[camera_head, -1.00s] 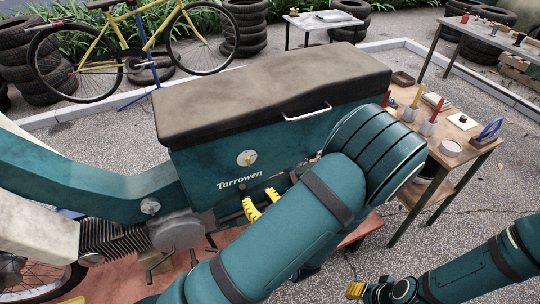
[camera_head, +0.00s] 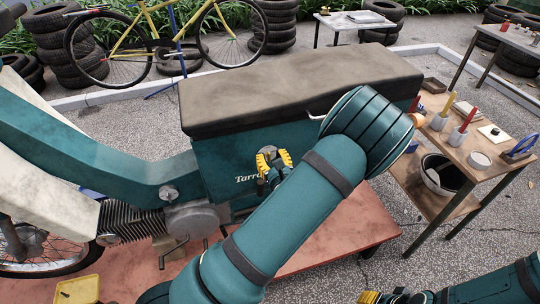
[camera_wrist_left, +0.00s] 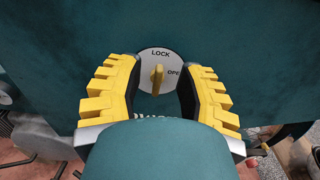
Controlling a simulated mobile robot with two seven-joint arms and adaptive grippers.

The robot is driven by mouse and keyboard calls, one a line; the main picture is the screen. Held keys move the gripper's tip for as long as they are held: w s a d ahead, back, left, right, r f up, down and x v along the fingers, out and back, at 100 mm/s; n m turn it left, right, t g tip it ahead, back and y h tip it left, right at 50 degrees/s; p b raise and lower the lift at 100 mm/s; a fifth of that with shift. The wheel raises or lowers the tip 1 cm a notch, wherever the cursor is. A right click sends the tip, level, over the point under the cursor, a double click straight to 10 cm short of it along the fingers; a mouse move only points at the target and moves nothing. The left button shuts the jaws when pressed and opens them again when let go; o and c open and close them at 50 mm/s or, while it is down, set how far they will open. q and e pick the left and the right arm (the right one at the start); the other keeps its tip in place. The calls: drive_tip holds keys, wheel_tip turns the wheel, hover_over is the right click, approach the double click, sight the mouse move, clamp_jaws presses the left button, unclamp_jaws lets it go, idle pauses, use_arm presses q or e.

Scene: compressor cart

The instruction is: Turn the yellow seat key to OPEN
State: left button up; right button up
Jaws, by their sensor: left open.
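The yellow seat key (camera_wrist_left: 157,80) stands upright on a round pale plate (camera_wrist_left: 169,60) on the teal box, in line with the word LOCK above it. The OPEN label, partly hidden, is to its right. My left gripper (camera_head: 272,160) is in front of the plate, and in the left wrist view its open yellow fingers (camera_wrist_left: 158,92) stand on either side of the key, apart from it. In the head view the gripper hides the key. My right gripper (camera_head: 372,298) is cut off at the bottom edge.
The dark seat (camera_head: 300,85) lies closed on the teal box, its pale handle partly behind my left arm. A wooden side table (camera_head: 440,205) with cups and tools stands at right. A red platform (camera_head: 345,232) is below. A yellow tray (camera_head: 78,290) is at bottom left.

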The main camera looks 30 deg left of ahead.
use_arm(q)
drive_tip(key=shift+w+a, duration=0.4)
drive_tip(key=shift+a, duration=0.1)
clamp_jaws()
